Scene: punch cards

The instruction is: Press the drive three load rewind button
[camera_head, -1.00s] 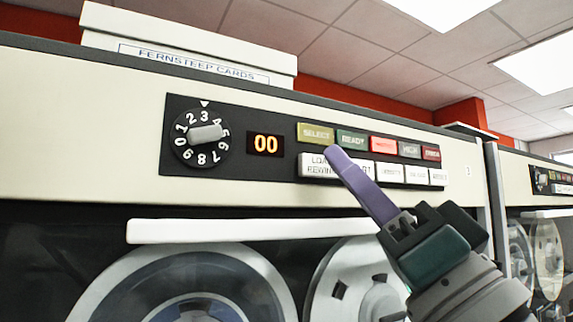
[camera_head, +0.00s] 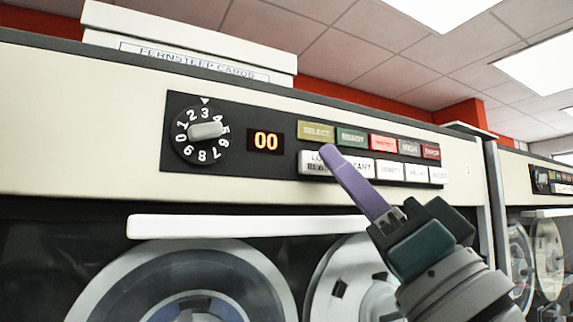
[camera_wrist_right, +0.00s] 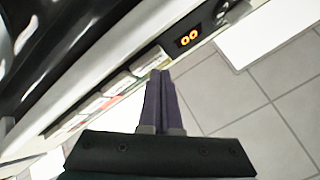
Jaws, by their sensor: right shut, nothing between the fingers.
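The load rewind button (camera_head: 308,164) is a white key at the left end of the lower row on the tape drive's dark panel. My right gripper (camera_head: 326,150) is shut and empty. Its purple fingertips overlap the right part of that button in the head view and hide some of its lettering. In the right wrist view the closed fingers (camera_wrist_right: 160,75) point toward the panel beside the white keys. I cannot tell whether the tips touch the button. My left gripper is not in view.
The panel also has a numbered dial (camera_head: 205,131), an orange 00 display (camera_head: 266,140) and an upper row of coloured lamps, with SELECT (camera_head: 316,131) above the button. A white ledge (camera_head: 240,226) juts out below. A card box (camera_head: 190,45) lies on top. Another drive (camera_head: 545,180) stands at right.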

